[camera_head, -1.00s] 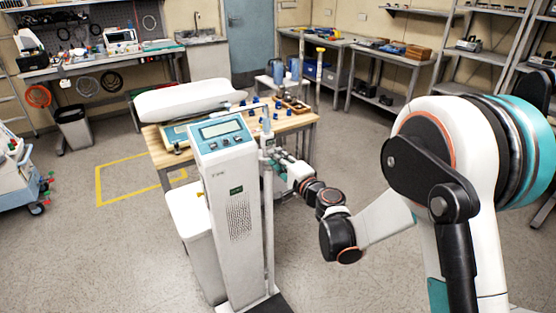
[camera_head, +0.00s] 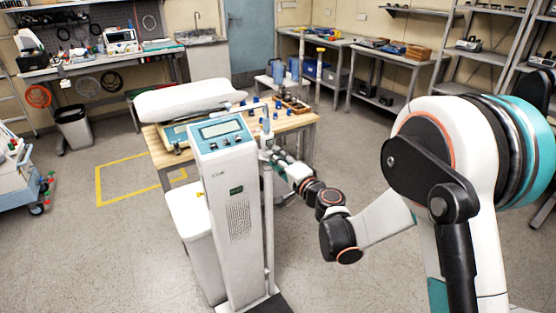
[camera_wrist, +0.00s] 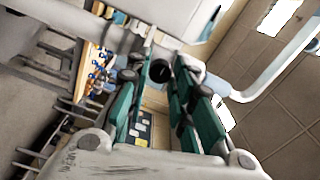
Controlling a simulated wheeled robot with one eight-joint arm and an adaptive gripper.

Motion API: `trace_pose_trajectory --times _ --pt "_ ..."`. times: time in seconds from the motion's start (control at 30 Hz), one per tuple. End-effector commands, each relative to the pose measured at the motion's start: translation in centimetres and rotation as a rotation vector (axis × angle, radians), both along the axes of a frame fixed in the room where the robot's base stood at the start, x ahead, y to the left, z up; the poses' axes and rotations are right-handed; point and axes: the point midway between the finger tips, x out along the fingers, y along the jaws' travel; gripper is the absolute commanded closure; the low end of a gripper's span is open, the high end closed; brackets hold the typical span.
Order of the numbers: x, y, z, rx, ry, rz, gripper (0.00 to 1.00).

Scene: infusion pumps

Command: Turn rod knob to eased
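A tall white pump unit (camera_head: 233,210) with a blue-framed display stands in the middle of the head view, a slim pole (camera_head: 268,220) along its right side. In the wrist view the dark round rod knob (camera_wrist: 160,70) sits on a pale rod (camera_wrist: 95,28). My gripper (camera_wrist: 157,76) has its two green-padded fingers on either side of the knob. They look apart, with a gap at least on the left; contact on the right is unclear. In the head view my gripper (camera_head: 278,158) is at the pole's upper part, and the knob is hard to make out.
A wooden-topped table (camera_head: 290,122) with small blue-topped parts stands right behind the unit. A white bin-like box (camera_head: 200,238) stands at its left. Open floor lies to the left and right, and shelves (camera_head: 485,52) stand at the back right.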

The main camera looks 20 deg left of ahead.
Motion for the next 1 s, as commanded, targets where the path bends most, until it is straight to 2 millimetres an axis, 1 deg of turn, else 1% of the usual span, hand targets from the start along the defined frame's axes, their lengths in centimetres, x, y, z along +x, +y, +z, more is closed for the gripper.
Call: trace_pose_trajectory --times 0.03,0.07,0.37,0.47,0.57,0.67,0.8,1.0 --pt "0.0 0.0 0.0 0.0 0.0 0.001 0.62" --pt "0.0 0.0 0.0 0.0 0.0 0.001 0.59" --pt "0.0 0.0 0.0 0.001 0.001 0.0 0.59" --pt "-0.2 -0.4 0.0 0.001 0.001 -0.001 0.59" --pt "-0.9 -1.3 0.0 0.001 0.0 -0.003 0.59" --pt "-2.2 -2.6 0.0 0.001 0.0 -0.002 0.59" --pt "-4.1 -4.9 0.0 0.0 0.001 -0.003 0.59" --pt "-6.4 -7.6 0.0 0.001 0.0 -0.002 0.59"
